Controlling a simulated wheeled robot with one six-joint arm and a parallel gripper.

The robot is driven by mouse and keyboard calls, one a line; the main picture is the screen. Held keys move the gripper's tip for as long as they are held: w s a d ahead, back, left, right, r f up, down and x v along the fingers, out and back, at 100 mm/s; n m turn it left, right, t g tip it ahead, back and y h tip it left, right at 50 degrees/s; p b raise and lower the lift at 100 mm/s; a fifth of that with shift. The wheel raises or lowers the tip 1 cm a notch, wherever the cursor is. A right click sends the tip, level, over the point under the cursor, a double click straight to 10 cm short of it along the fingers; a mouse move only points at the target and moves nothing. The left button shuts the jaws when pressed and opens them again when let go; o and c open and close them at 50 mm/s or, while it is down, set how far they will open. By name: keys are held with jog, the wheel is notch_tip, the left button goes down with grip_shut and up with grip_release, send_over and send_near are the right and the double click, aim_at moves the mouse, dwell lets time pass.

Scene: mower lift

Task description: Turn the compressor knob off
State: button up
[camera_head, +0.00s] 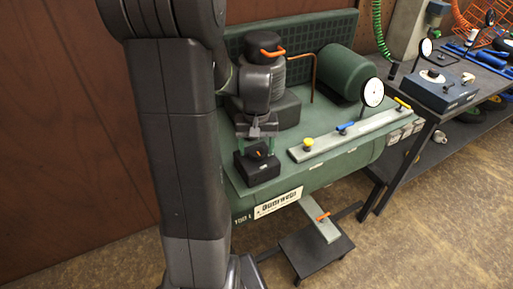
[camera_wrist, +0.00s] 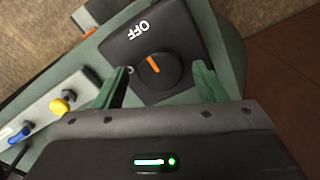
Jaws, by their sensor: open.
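The compressor knob is a round black knob (camera_wrist: 156,72) with an orange pointer line, set on a black switch box (camera_wrist: 170,28) marked OFF. In the wrist view the pointer is tilted, slanting away from the OFF lettering. In the head view the switch box (camera_head: 256,167) sits at the front left of the green compressor (camera_head: 345,168). My gripper (camera_wrist: 163,78) is open, its two green fingers on either side of the knob. In the head view my gripper (camera_head: 256,146) is just above the box. I cannot tell whether the fingers touch the knob.
A grey manifold bar (camera_head: 350,134) with yellow and blue valves and a round gauge (camera_head: 373,92) lies right of the box. A motor cylinder (camera_head: 343,73) stands behind. A dark workbench (camera_head: 465,95) is at the right. A low black stand (camera_head: 316,252) is below.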

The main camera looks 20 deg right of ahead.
jog(key=shift+f, duration=0.25)
jog(key=c, duration=1)
jog(key=shift+m, duration=0.9)
jog(key=o, duration=1)
